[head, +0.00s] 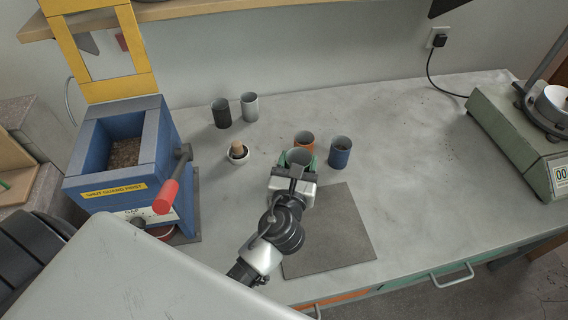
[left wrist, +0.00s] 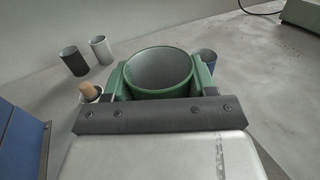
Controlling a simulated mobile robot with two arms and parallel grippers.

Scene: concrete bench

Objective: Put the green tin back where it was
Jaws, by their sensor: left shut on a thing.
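The green tin (head: 299,157) is an open, empty-looking cup with a green rim. My left gripper (head: 297,166) is shut on it, one finger on each side. In the left wrist view the tin (left wrist: 158,92) stands between the fingers, its lower part hidden by the gripper. In the head view it is near the far edge of the dark grey mat (head: 345,235), just in front of the orange tin (head: 304,137) and left of the blue tin (head: 340,153). I cannot tell whether it touches the bench. My right gripper is not in view.
A black tin (head: 221,114) and a light grey tin (head: 250,106) stand at the back left. A small white bowl (head: 238,155) holds a cork-like piece. A blue machine (head: 120,150) with a red handle stands left, a green scale (head: 520,135) right. The bench's middle right is clear.

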